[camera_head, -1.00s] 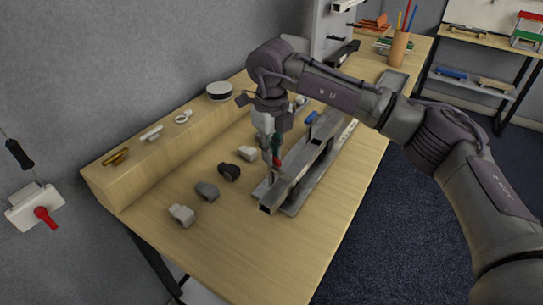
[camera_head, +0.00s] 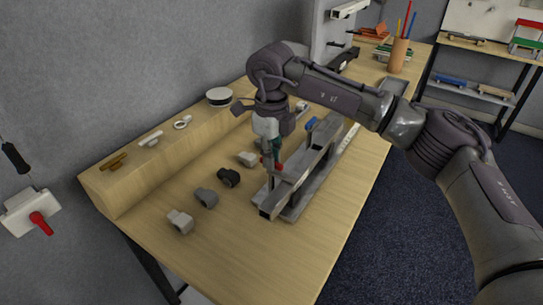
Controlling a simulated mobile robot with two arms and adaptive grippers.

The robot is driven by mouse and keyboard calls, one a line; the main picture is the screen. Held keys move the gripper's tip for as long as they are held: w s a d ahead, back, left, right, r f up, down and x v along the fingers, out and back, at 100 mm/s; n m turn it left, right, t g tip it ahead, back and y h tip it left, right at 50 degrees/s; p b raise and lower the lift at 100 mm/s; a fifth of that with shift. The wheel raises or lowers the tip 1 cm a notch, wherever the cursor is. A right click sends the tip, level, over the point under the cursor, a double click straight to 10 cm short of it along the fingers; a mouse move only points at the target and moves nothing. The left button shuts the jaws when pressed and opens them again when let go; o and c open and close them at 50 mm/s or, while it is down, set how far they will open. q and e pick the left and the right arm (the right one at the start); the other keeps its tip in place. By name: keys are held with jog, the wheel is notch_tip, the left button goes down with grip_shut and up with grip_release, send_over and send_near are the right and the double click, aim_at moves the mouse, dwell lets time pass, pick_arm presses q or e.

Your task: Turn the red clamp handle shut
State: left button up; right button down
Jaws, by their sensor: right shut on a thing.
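The red clamp handle (camera_head: 280,167) shows as a small red part beside the grey metal rail fixture (camera_head: 298,178) on the wooden table. My right gripper (camera_head: 270,162) points down from the right arm and is shut on the red handle. The fingers hide much of the handle, so its exact angle is hard to tell. My left gripper is not in view.
Several grey and dark blocks (camera_head: 206,197) lie left of the fixture. A raised wooden ledge (camera_head: 132,185) along the wall holds small parts and a round tin (camera_head: 219,97). A white wall box (camera_head: 28,212) has a red lever. The table's front is clear.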

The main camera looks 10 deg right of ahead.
jog(key=c, duration=1.2)
grip_release()
notch_tip(320, 180, up, 12)
